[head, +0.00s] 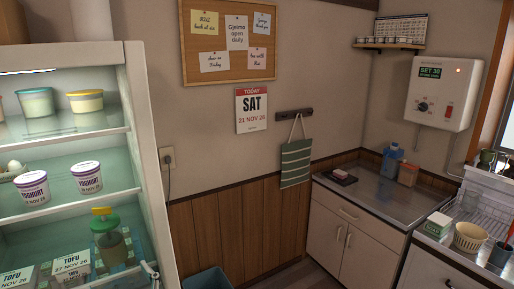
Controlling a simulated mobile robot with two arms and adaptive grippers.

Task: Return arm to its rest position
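Neither of my grippers shows clearly in the head view, and no arm of mine can be made out. A small pale and dark part (150,269) sits at the lower right edge of the open fridge; I cannot tell what it is. The fridge (134,105) stands at the left with lit shelves. Two yoghurt tubs (86,177) stand on its middle shelf. Tofu packs (72,265) and a green-lidded jar (108,242) are on the lower shelf.
A steel-topped counter (375,195) with a blue bottle (392,160) stands in the back right corner. A dish rack (485,205) and a beige basket (470,236) are at the right. A dark bin (207,279) stands on the floor. A striped towel (296,163) hangs on the wall.

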